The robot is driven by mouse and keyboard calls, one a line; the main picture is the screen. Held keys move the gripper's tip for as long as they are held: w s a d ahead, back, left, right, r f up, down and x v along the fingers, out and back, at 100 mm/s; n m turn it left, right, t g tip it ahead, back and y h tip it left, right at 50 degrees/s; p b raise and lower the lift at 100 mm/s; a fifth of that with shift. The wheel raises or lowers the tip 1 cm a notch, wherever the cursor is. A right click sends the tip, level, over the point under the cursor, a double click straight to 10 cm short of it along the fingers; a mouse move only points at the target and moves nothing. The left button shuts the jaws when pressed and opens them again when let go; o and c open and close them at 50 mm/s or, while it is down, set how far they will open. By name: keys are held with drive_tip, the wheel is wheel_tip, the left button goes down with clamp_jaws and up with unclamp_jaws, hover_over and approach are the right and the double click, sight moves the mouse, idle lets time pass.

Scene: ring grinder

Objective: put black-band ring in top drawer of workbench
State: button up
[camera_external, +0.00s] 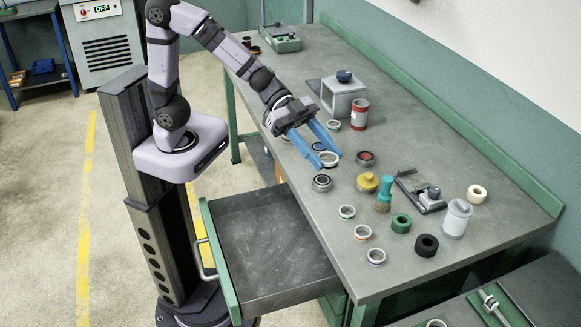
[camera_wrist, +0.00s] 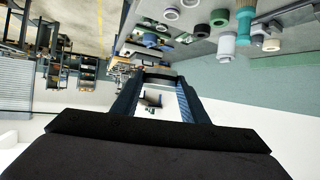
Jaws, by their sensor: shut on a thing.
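My gripper (camera_external: 328,158) is shut on a pale metal ring (camera_external: 328,161) and holds it low over the left part of the bench top. In the wrist view the ring (camera_wrist: 160,77) spans the gap between my fingertips. A dark band seems to show on it, though the band is small and partly covered by the fingers. The open top drawer (camera_external: 270,240) of the workbench (camera_external: 400,255) sticks out toward the lower left, in front of my gripper. Its grey floor is bare.
A silver ring with a dark centre (camera_external: 322,183) stands close in front of my gripper. A grey box (camera_external: 344,97) and red-topped jar (camera_external: 360,114) stand behind.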

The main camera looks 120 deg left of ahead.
drive_tip(key=s+d+f+m+g+h+b, duration=0.25)
drive_tip(key=s+d+m+h, duration=0.2)
drive_tip(key=d, duration=0.55)
drive_tip(key=m+g+h+b, duration=0.2)
drive_tip(key=m+g, duration=0.1)
hover_over(261, 278)
wheel_tip(261, 278, down, 22)
drive_tip(key=shift+f, duration=0.15)
drive_tip(key=shift+f, duration=2.8)
drive_tip(key=shift+f, duration=0.1)
drive_tip(key=shift+f, duration=2)
drive_tip(key=shift+f, duration=0.1)
